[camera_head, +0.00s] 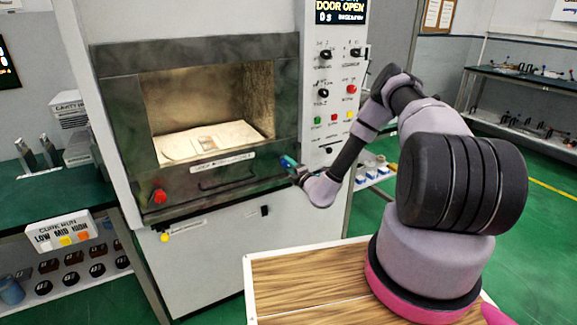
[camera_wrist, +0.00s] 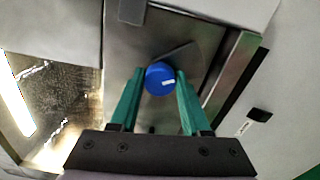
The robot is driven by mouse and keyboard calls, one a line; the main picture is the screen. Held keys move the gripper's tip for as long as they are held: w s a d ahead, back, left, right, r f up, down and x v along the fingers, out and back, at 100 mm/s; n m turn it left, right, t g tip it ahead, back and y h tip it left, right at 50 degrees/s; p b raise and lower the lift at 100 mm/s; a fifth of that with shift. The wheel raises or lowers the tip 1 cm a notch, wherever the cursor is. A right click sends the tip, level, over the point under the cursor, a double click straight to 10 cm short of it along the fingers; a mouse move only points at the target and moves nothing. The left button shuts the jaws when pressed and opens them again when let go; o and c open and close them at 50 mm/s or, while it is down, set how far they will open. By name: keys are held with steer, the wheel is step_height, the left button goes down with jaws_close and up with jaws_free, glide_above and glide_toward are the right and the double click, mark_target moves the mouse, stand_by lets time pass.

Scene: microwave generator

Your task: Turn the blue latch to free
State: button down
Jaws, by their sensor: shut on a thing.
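The blue latch (camera_wrist: 160,78) shows in the wrist view as a round blue knob with a small white mark on it. In the head view my gripper (camera_head: 289,162) is at the right edge of the microwave front, beside the lit chamber. The latch itself is mostly hidden there by the fingers.
The microwave chamber (camera_head: 207,105) is lit, with a pale plate inside. Below it are a dark handle (camera_head: 228,182) and a red knob (camera_head: 159,196). The display (camera_head: 340,12) reads DOOR OPEN above a control panel.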

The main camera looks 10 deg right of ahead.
steer(key=shift+c, duration=1.8)
jaws_free()
steer(key=v, duration=1.1)
